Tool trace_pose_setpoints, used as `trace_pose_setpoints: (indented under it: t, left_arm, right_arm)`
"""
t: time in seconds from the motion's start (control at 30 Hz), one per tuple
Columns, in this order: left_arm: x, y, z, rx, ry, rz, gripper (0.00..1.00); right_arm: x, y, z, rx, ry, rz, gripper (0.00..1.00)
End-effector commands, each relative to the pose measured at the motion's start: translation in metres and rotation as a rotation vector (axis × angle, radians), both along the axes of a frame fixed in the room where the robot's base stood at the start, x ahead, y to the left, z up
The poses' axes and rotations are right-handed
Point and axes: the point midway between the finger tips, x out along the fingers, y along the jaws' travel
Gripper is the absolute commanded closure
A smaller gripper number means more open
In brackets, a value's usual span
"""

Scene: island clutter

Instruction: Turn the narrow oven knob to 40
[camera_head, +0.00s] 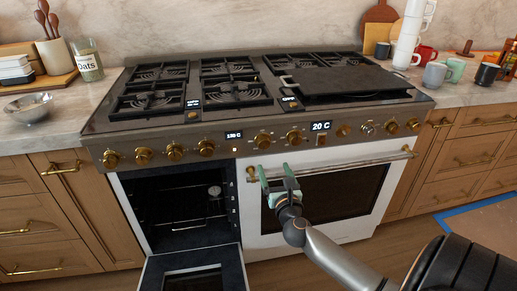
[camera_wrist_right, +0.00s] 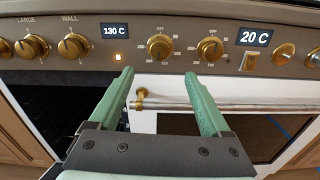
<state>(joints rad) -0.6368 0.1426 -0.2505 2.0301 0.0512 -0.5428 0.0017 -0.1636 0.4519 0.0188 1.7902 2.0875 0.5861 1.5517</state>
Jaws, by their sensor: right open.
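A brass knob (camera_head: 262,141) sits on the range's front panel, just right of a small display (camera_head: 234,134). In the right wrist view this knob (camera_wrist_right: 160,46) has a ring of marks whose numbers I cannot read, and the display (camera_wrist_right: 115,31) reads 130 C. My right gripper (camera_head: 274,167) is open and empty, below the knob and in front of the panel. In the right wrist view its green fingers (camera_wrist_right: 159,73) point up toward the knob, one to each side, apart from it. My left gripper is not in view.
The narrow oven's door (camera_head: 192,270) hangs open at lower left. The wide oven's handle (camera_head: 340,163) runs close by the right gripper. A second display (camera_head: 321,126) reads 20 C, with another knob (camera_wrist_right: 210,48) left of it. Several more knobs line the panel.

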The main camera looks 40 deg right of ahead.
Motion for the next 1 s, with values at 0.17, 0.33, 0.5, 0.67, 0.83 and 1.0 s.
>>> trace_pose_setpoints:
  t: [0.17, 0.33, 0.5, 0.67, 0.83, 1.0]
  left_arm:
    - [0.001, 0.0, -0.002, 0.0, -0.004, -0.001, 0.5]
    - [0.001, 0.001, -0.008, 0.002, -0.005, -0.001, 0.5]
    - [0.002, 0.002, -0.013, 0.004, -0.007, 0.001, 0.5]
    - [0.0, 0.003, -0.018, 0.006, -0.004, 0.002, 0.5]
    - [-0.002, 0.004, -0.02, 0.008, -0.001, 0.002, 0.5]
    - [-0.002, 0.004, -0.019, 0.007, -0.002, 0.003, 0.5]
  right_arm:
    - [0.024, -0.013, 0.001, -0.006, -0.002, 0.0, 0.19]
    - [0.052, -0.028, 0.0, -0.007, -0.002, 0.001, 0.19]
    - [0.077, -0.042, 0.0, -0.007, -0.001, 0.001, 0.19]
    - [0.094, -0.051, 0.0, -0.006, -0.001, 0.002, 0.19]
    - [0.102, -0.056, 0.0, -0.006, 0.001, 0.002, 0.19]
    - [0.105, -0.057, 0.001, -0.005, 0.001, 0.002, 0.19]
